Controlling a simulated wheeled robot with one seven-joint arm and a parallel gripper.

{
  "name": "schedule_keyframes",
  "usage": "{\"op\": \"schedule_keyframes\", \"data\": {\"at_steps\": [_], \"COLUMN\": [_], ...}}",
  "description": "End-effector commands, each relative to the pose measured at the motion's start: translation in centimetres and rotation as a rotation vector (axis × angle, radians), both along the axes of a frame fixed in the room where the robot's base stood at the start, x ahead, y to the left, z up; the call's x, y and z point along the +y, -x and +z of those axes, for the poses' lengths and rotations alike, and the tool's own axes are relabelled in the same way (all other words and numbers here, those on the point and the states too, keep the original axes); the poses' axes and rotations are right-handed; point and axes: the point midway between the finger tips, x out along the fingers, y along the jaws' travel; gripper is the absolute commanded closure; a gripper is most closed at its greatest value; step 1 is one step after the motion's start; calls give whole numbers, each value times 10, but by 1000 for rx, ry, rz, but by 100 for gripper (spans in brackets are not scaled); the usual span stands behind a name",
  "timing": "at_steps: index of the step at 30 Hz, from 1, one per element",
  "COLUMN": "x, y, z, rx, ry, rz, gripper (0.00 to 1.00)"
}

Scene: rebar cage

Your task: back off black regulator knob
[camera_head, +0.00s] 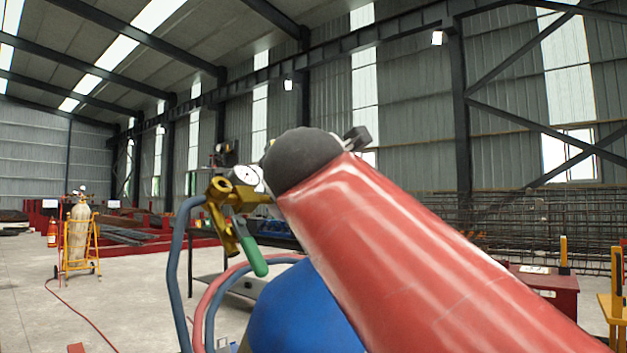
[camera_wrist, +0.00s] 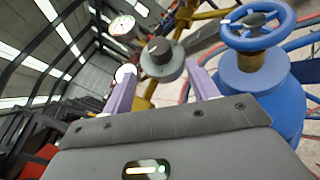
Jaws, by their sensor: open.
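In the wrist view, the black regulator knob (camera_wrist: 158,52) shows as a dark round disc with a pale mark, in front of a wider grey round body. My gripper (camera_wrist: 160,72) is open, with its two pale purple fingers on the left and right of the knob in the picture. No finger visibly touches it, but I cannot tell the depth between fingertips and knob. A round gauge (camera_wrist: 122,25) is up and left of the knob. In the head view, my red arm covers my gripper, and I cannot make out the knob.
A blue cylinder (camera_wrist: 255,90) with a blue handwheel (camera_wrist: 257,26) stands close on the right in the wrist view. In the head view, yellow brass fittings (camera_head: 232,192), a green lever (camera_head: 250,248) and hoses (camera_head: 185,270) are left of my arm. Open floor (camera_head: 140,300) lies left.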

Motion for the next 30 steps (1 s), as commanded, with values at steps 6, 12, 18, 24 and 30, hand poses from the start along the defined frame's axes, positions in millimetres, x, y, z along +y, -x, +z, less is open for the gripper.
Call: {"op": "schedule_keyframes", "data": {"at_steps": [6, 12, 18, 24, 30], "x": [-1, -1, -1, -2, -2], "y": [-30, -61, -75, -76, -76], "z": [-1, -1, -1, -1, -1], "rx": [6, 6, 3, 1, 1], "ry": [0, 0, -1, 0, 0], "rz": [-1, 0, -1, -2, -2], "gripper": [41, 41, 41, 41, 58]}}
